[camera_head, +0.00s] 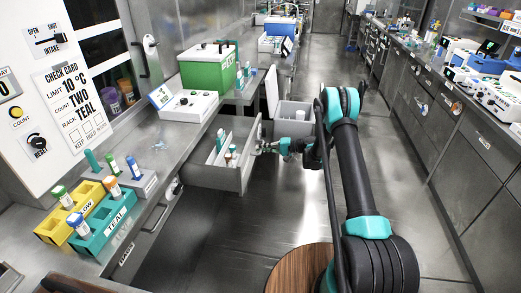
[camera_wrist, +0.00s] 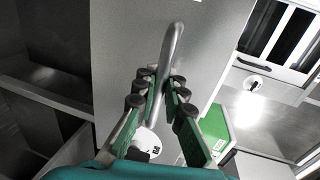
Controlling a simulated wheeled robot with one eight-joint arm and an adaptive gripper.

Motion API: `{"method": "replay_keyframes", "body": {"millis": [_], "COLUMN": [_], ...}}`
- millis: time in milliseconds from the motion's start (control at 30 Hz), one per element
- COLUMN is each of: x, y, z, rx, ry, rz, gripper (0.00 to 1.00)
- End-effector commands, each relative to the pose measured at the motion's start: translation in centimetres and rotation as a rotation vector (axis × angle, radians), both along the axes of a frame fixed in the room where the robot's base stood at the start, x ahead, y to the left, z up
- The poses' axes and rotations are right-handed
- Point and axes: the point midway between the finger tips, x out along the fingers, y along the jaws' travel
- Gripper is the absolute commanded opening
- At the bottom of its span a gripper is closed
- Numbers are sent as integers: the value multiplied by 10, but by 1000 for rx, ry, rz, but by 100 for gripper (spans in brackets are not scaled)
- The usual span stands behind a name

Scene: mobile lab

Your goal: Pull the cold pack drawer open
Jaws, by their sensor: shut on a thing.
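The drawer (camera_head: 212,178) under the left counter stands pulled out into the aisle, and its open top shows several tubes or bottles inside. I cannot read a label that names it as the cold pack drawer. My gripper (camera_head: 264,147) is at the drawer's front panel. In the wrist view the grey bar handle (camera_wrist: 173,45) runs down from the panel (camera_wrist: 125,45) between my green fingers (camera_wrist: 163,88), which are shut on it. A round white tag (camera_wrist: 147,140) on the panel shows partly behind the fingers.
A grey box with a raised lid (camera_head: 292,118) stands just beyond my gripper. The left counter carries a green box (camera_head: 209,70), a white device (camera_head: 187,104), and yellow (camera_head: 58,226) and teal racks (camera_head: 100,245).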

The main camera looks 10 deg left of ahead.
Motion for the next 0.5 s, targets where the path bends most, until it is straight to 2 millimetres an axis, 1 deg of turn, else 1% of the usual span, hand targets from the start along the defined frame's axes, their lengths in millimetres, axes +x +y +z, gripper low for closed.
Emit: {"method": "replay_keyframes", "body": {"millis": [100,133,300,500], "x": [1,1,1,0], "y": [0,0,0,0], "z": [0,0,0,0], "rx": [0,0,0,0], "ry": [-1,-1,0,0], "rz": [-3,-3,-2,-1], "gripper": [0,12,32,32]}}
